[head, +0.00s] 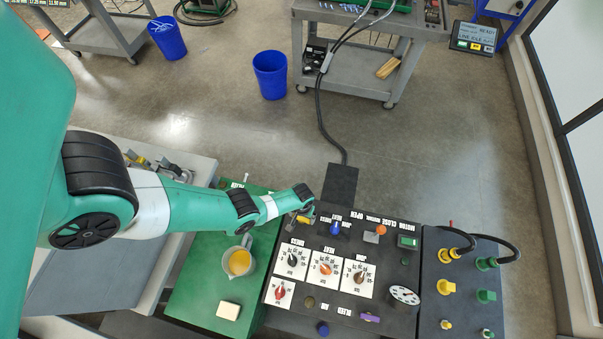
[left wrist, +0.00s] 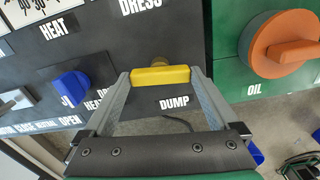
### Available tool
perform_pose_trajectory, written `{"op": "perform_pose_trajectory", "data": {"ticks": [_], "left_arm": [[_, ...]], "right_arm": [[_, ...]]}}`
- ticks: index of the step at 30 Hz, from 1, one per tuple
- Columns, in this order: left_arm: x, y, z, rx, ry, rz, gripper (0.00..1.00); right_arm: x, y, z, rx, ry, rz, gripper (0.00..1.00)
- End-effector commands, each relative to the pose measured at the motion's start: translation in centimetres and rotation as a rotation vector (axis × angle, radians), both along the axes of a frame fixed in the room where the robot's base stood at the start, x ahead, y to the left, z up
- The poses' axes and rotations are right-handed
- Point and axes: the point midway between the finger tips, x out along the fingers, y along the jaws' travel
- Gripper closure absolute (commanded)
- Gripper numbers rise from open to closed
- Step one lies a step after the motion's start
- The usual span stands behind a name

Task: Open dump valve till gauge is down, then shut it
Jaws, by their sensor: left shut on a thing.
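The dump valve's yellow bar handle (left wrist: 160,75) shows in the left wrist view, just above the white DUMP label, lying crosswise in the picture. My left gripper (left wrist: 161,76) is shut on it, one finger at each end. In the head view my left gripper (head: 303,214) is at the far left corner of the black control panel (head: 345,252), and the handle is mostly hidden there. A round white gauge (head: 404,295) sits at the panel's right side; its needle is too small to read. My right gripper is in neither view.
A blue knob (head: 336,229) and an orange-topped lever (head: 381,230) stand near the handle. A jug of yellow liquid (head: 240,262) and a pale block (head: 228,311) rest on the green surface. An orange oil knob (left wrist: 281,45) is right of the handle in the wrist view.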

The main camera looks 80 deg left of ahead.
Motion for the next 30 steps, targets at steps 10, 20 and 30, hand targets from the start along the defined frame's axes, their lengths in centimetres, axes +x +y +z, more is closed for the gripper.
{"op": "perform_pose_trajectory", "data": {"ticks": [10, 20, 30], "left_arm": [[-0.02, 0.03, -0.09, 0.002, -0.001, 0.128, 0.62], [-0.02, 0.02, -0.10, 0.001, -0.001, 0.148, 0.62], [-0.03, 0.01, -0.08, 0.001, -0.001, 0.146, 0.00]], "right_arm": [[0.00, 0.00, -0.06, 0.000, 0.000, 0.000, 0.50], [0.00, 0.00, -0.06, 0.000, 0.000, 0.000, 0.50], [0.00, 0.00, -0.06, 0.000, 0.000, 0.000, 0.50]]}}
